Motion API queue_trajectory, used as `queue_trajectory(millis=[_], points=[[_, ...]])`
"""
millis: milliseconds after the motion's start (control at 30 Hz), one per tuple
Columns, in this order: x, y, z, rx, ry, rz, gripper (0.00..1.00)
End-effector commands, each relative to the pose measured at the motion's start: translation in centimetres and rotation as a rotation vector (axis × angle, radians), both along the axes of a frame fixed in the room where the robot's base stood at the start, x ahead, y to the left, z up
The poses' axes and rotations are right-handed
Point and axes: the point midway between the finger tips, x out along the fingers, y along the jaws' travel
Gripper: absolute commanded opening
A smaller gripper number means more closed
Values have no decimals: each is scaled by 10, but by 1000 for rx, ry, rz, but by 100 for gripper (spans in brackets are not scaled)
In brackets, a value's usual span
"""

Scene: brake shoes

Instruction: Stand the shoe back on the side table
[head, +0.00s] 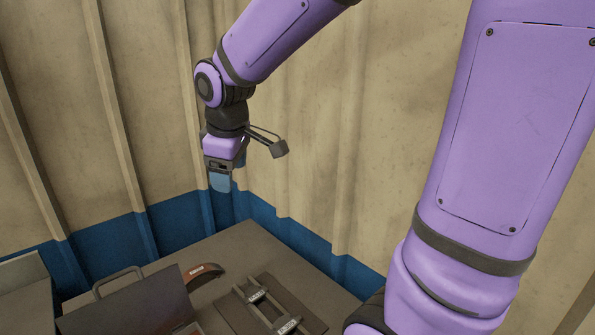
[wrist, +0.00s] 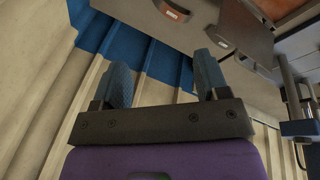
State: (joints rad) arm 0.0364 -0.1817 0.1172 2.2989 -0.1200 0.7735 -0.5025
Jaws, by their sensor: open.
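A curved brown-and-dark brake shoe (head: 205,271) with a pale label rests on the grey table (head: 235,250), near its far left edge. I cannot tell for sure whether it stands on edge or lies flat. It also shows at the top of the wrist view (wrist: 174,10). My gripper (head: 220,182) hangs fingers down above and beyond the shoe, near the wall, apart from it. In the wrist view its two blue fingers (wrist: 163,75) are spread, with nothing between them.
A dark case (head: 130,302) with a handle stands in front of the shoe, at the left. A dark plate with rails and labelled blocks (head: 265,305) lies to the right. The corrugated wall (head: 300,120) rises close behind the table. Some tabletop behind the plate is bare.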

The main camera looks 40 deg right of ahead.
Motion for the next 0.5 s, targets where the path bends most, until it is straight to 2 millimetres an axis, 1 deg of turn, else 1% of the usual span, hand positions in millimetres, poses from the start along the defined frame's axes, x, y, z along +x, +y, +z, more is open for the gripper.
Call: queue_trajectory(millis=[33,167,200,333,400,500], points=[[-16,-2,11,16,-27,-47,68],[-54,-7,30,68,-80,-183,68],[-66,-8,34,86,-95,-224,68],[-104,-11,45,152,-143,-352,68],[-123,-13,49,191,-166,-418,68],[-146,-15,51,241,-193,-494,68]])
